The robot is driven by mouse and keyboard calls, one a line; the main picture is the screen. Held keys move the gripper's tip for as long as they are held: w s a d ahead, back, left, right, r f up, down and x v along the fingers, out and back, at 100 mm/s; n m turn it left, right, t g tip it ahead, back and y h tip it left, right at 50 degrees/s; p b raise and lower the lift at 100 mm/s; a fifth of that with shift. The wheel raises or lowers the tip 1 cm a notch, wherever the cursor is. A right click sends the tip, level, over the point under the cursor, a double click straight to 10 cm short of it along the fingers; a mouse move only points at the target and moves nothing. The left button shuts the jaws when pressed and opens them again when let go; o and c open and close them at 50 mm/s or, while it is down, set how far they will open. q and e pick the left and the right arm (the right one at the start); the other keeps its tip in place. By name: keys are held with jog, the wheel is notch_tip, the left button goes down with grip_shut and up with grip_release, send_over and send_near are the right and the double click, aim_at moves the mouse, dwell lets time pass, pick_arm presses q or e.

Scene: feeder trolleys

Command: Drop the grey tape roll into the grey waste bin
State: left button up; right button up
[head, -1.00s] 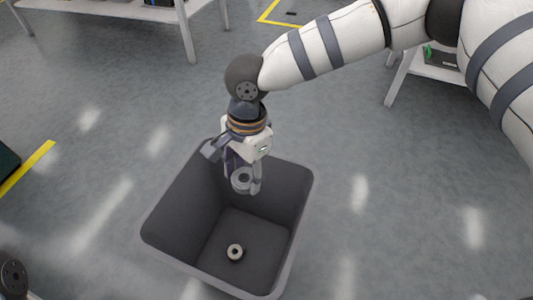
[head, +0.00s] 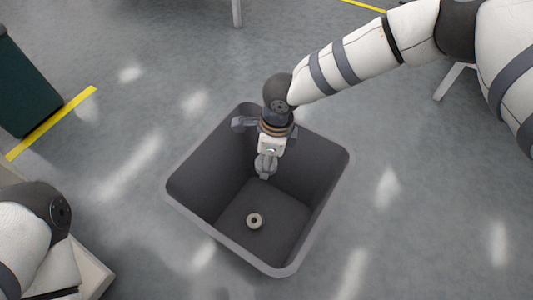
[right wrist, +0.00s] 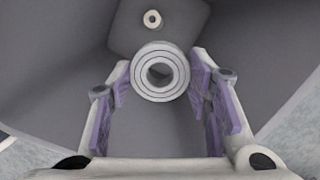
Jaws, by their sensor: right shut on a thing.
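The grey tape roll (right wrist: 160,71), a ring with a round hole, is between the fingertips of my right gripper (right wrist: 160,80) in the right wrist view. My right gripper (head: 265,168) is shut on it. In the head view the gripper hangs inside the mouth of the grey waste bin (head: 325,215), near its far wall, and the roll is hard to make out from the fingers. The roll is above the bin floor. My left gripper is not in view; only part of my left arm shows at the lower left.
A small pale ring (head: 254,221) lies on the bin floor; it also shows in the right wrist view (right wrist: 152,18). A dark green container (head: 30,85) stands at the left beside a yellow floor line (head: 52,123). The floor around the bin is mostly clear.

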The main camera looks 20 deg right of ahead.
aim_at(274, 163)
jog(key=o, duration=1)
jog(key=shift+r, duration=0.1)
jog(key=r, duration=0.4)
jog(key=d+r, duration=0.1)
jog(key=r, duration=0.7)
jog(key=shift+s+d, duration=0.15)
jog(key=shift+s, duration=0.1)
jog(key=shift+d, duration=0.1)
